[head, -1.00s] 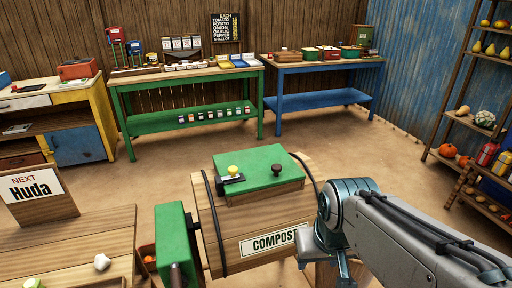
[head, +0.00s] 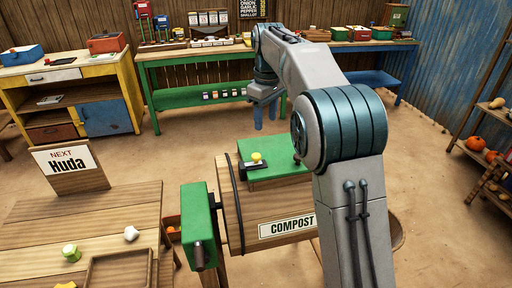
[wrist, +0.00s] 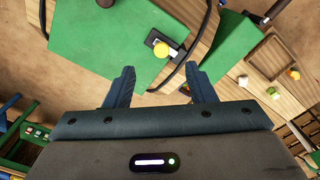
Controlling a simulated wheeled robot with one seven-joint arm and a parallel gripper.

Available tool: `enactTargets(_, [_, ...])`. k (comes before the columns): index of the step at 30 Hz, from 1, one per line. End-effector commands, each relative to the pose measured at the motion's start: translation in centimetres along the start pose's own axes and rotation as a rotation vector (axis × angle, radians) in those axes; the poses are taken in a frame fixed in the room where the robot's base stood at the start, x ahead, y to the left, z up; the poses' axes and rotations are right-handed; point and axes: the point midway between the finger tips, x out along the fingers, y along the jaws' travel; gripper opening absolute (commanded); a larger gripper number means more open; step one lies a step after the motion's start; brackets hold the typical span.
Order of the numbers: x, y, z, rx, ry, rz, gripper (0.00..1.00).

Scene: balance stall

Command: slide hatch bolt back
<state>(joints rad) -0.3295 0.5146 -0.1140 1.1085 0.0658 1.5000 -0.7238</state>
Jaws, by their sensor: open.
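The hatch bolt is a small black slide with a yellow knob (head: 257,157), on the green hatch (head: 270,178) on top of the wooden compost drum (head: 262,212). In the wrist view the yellow knob (wrist: 162,52) shows just beyond the gap between my fingertips, near the hatch's edge. A dark round knob (head: 297,159) also sits on the hatch, partly behind my arm. My gripper (head: 266,116) is open, empty and pointing down. Its blue fingers (wrist: 160,74) are apart and appear above the hatch, not touching the knob.
A green crank housing (head: 196,222) is on the drum's left end. A wooden counter (head: 120,216) with a "Huda" sign (head: 69,162) and a tray (head: 118,270) stands at the left. The green bench (head: 180,101) is behind. Bare floor lies between.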

Motion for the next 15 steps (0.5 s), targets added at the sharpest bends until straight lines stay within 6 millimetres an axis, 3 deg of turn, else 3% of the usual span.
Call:
enactTargets(1, [0.1,0.1,-1.2,-0.034,-0.008,-0.003,0.5])
enactTargets(6, [0.5,0.0,-3.2,-0.105,-0.02,-0.008,0.5])
enactTargets(11, [1.5,0.0,-3.5,-0.117,-0.025,-0.011,0.5])
enactTargets(15, [3.7,0.0,-3.3,-0.116,-0.026,-0.011,0.5])
